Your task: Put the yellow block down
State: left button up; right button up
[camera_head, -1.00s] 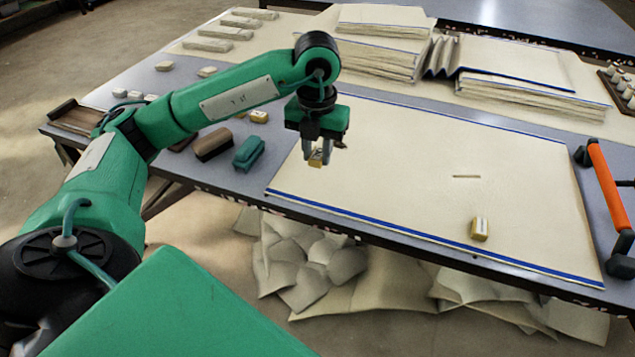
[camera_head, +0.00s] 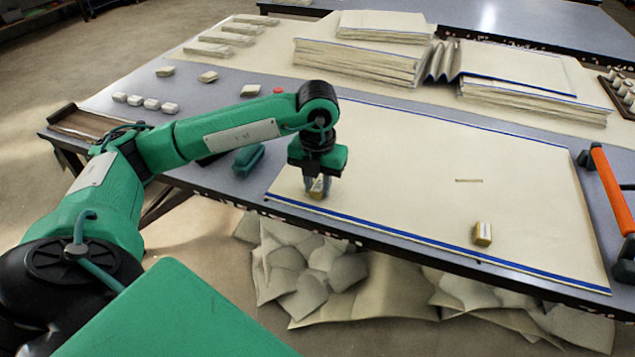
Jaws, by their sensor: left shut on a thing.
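My left gripper (camera_head: 318,188) points down over the left part of the cream cloth (camera_head: 420,180) with blue edges, which lies flat on the table. It is shut on a small yellow block (camera_head: 317,190), held low at the cloth; I cannot tell if the block touches it. My right gripper is not in view.
Stacks of folded cloth (camera_head: 355,62) stand at the back. An orange-handled tool (camera_head: 612,188) lies at the right edge. A teal object (camera_head: 248,160) and several pale blocks (camera_head: 152,104) are at the left.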

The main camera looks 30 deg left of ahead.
aim_at(317, 188)
pick_arm(q)
jog(key=o, duration=0.9)
jog(key=shift+o, duration=0.2)
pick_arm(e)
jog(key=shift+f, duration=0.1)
pick_arm(q)
jog(key=shift+r, duration=0.1)
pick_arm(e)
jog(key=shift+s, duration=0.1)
pick_arm(q)
jog(key=shift+r, duration=0.3)
notch_tip(317, 188, up, 12)
jog(key=p, duration=0.2)
jog(key=shift+f, duration=0.25)
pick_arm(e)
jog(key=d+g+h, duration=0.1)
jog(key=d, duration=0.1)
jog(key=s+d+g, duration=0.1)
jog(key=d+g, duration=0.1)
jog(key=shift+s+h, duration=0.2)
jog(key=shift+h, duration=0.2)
pick_arm(q)
jog(key=shift+f, duration=0.1)
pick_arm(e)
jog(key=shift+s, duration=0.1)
